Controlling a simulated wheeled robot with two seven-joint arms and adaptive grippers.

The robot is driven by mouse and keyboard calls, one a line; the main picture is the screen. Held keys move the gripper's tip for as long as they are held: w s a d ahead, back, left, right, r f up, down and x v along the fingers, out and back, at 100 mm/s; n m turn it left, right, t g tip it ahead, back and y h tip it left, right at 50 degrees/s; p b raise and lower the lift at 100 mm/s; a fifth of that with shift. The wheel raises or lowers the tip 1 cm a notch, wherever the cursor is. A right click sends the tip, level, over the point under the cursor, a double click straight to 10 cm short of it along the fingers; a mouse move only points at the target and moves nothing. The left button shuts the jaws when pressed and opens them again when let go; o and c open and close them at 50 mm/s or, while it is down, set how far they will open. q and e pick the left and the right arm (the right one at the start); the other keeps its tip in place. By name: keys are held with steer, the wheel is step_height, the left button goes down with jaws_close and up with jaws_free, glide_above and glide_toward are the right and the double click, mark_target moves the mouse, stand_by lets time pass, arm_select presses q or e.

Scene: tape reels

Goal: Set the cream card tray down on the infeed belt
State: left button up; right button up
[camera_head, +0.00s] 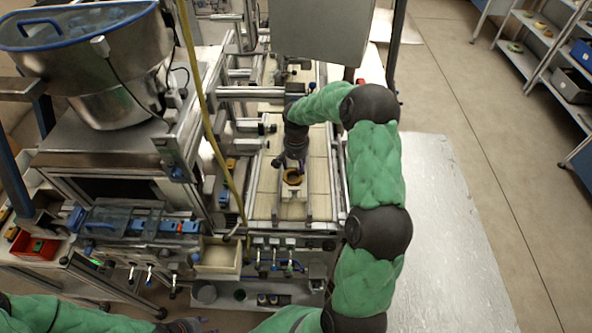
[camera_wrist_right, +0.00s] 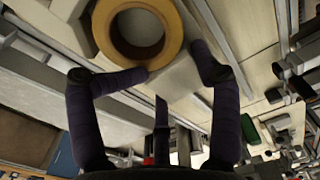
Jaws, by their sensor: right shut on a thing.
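The cream card tray (camera_head: 294,193) is at my right gripper, over the near part of the infeed belt (camera_head: 320,165). A yellow-brown tape reel (camera_head: 291,178) lies in the tray. In the right wrist view the reel (camera_wrist_right: 179,38) shows large, with part of the pale tray (camera_wrist_right: 178,78) between the fingers. I cannot tell whether the tray touches the belt. My left gripper (camera_head: 186,326) is partly visible at the bottom edge, its fingers unclear.
Metal rails run along both sides of the belt. A yellow hose (camera_head: 210,120) hangs left of it, near a steel bowl feeder (camera_head: 110,85). A cream bin (camera_head: 218,258) stands at the front. A silver surface (camera_head: 450,235) lies to the right.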

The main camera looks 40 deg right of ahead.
mark_target(296, 162)
steer(key=shift+w+d+f, duration=0.35)
steer(key=shift+w+f, duration=0.15)
steer(key=shift+f, duration=0.2)
steer(key=shift+w+d+f, duration=0.35)
steer(key=shift+w+f, duration=0.1)
steer(key=shift+f, duration=0.2)
step_height(296, 162, down, 3)
steer(key=shift+w+d+f+p, duration=0.1)
steer(key=shift+w+f+p, duration=0.05)
steer(key=shift+p, duration=0.2)
steer(key=shift+c, duration=0.2)
steer(key=o, duration=1.5)
step_height(296, 162, up, 12)
steer(key=shift+r+b, duration=0.1)
steer(key=shift+b, duration=0.25)
